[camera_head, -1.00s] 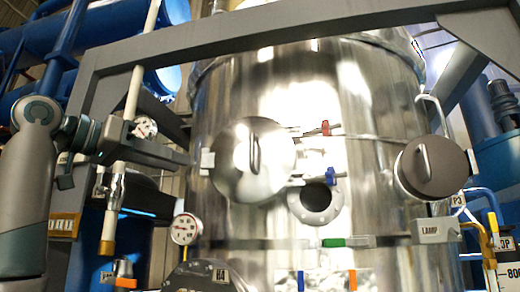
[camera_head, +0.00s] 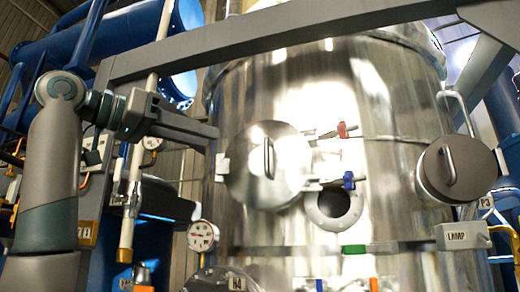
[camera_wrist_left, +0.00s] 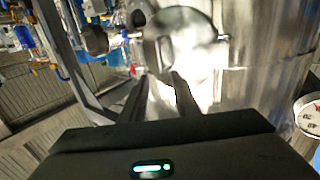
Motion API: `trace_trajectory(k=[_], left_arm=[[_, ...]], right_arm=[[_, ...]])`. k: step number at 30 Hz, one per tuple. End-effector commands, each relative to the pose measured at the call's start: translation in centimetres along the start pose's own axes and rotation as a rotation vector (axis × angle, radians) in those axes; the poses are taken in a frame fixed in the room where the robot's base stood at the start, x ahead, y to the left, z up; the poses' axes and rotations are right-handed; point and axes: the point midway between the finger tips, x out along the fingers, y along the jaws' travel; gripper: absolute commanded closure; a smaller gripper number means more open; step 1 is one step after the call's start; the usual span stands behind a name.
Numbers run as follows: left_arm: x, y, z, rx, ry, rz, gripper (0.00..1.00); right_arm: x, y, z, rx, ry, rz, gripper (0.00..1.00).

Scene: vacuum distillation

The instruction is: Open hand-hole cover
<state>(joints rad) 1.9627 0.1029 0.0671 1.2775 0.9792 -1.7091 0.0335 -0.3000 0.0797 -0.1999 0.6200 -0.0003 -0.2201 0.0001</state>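The hand-hole cover is most likely the round, shiny metal disc (camera_head: 240,185) with an upright bar handle (camera_head: 268,158) on the front of the steel vessel (camera_head: 300,90). It lies flat against the vessel wall and looks shut. A red-tipped clamp (camera_head: 342,130) and a blue-tipped clamp (camera_head: 348,181) sit at its right edge. My left gripper (camera_head: 212,138) is at the cover's upper left, fingers pointing right, short of the handle. In the left wrist view its fingers (camera_wrist_left: 162,98) are apart and empty, with a round disc (camera_wrist_left: 195,45) beyond them. My right gripper is out of view.
A darker round lid (camera_head: 468,170) with a handle stands out at the vessel's right. A round port (camera_head: 334,208) is below the blue clamp. A grey frame beam (camera_head: 300,38) crosses above. A pressure gauge (camera_head: 202,236) and a pale vertical pipe (camera_head: 138,130) are near my left arm.

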Motion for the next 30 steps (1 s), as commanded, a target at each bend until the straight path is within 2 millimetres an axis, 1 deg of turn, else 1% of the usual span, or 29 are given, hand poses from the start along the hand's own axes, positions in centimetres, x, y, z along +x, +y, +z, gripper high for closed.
trace_trajectory(k=[1, 5, 15, 21, 25, 30], left_arm=[[0.7, 0.1, -0.2, 0.000, -0.002, 0.001, 0.72], [2.9, 0.1, -0.3, -0.001, -0.002, 0.002, 0.72], [9.0, 0.1, -0.4, -0.001, -0.002, 0.002, 0.72], [12.4, 0.1, -0.3, -0.001, -0.002, 0.002, 0.72], [13.9, 0.1, -0.3, -0.001, -0.001, 0.001, 0.72], [15.1, 0.0, -0.1, 0.000, 0.000, 0.000, 0.72]], right_arm=[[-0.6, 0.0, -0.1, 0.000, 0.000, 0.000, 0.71], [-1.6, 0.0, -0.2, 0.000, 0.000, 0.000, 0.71], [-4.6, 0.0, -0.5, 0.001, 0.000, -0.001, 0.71], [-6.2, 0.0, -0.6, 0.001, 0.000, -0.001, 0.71], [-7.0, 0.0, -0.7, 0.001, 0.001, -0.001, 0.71], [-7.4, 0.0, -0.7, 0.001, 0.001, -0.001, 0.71]])
